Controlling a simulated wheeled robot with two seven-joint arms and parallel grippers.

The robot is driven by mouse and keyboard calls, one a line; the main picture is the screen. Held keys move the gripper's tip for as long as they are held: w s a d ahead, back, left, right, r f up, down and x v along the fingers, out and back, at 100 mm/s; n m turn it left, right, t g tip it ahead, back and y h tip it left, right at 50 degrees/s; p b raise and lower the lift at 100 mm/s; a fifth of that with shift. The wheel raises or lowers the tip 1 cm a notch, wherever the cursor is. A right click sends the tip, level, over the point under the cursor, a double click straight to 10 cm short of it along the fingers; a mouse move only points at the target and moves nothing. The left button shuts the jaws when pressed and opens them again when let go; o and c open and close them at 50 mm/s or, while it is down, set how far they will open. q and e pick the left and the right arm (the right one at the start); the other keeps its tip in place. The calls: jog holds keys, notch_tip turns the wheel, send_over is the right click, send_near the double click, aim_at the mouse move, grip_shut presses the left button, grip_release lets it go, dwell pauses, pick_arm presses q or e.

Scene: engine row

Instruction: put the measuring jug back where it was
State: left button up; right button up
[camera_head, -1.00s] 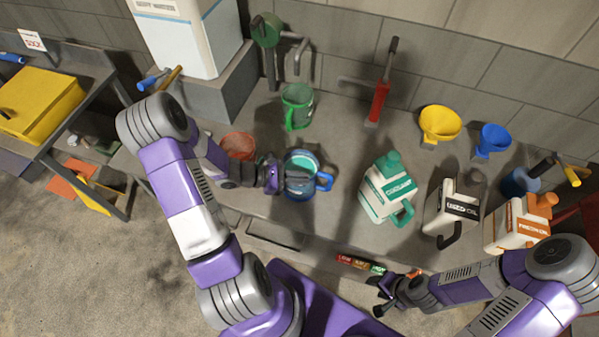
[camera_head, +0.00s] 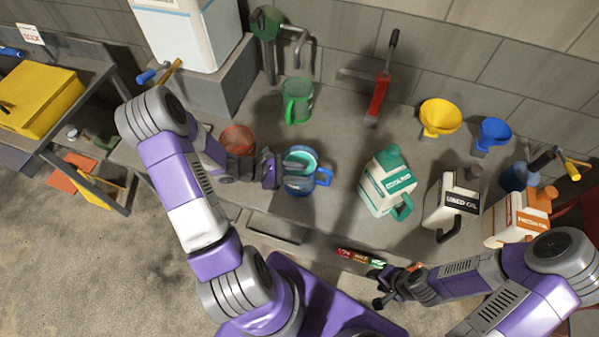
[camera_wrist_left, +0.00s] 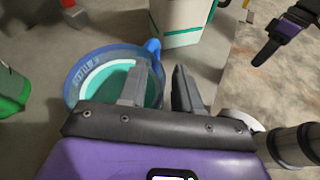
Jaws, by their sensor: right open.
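The blue measuring jug (camera_head: 300,170) stands upright on the grey bench, its blue handle to the right. It also shows in the left wrist view (camera_wrist_left: 85,78), partly hidden by a finger. My left gripper (camera_head: 277,168) is at the jug's left side. My right gripper (camera_head: 378,288) is open and empty near the bench's front edge, away from the jug.
A green jug (camera_head: 297,100) stands behind and a red container (camera_head: 237,139) is behind my left wrist. To the right are a white-and-green jug (camera_head: 387,182), a used-oil can (camera_head: 453,205) and an orange-labelled can (camera_head: 515,218). Yellow (camera_head: 439,117) and blue (camera_head: 493,135) funnels stand near the wall.

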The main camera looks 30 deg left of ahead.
pick_arm(q)
jog(key=v, duration=1.2)
jog(key=s+d+f+m+g+y, duration=0.2)
jog(key=s+d+f+m+g, duration=0.1)
jog(key=d+f+m+g, duration=0.4)
jog(key=s+d+f+m+g+y, duration=0.2)
jog(key=s+d+f+m+g, duration=0.15)
jog(key=d+f+m, duration=0.45)
jog(key=w+d+f+m+t+y, duration=0.2)
jog(key=d+f+m, duration=0.3)
jog(key=d, duration=0.4)
jog(key=shift+w+d+m, duration=0.35)
jog(key=shift+m, duration=0.45)
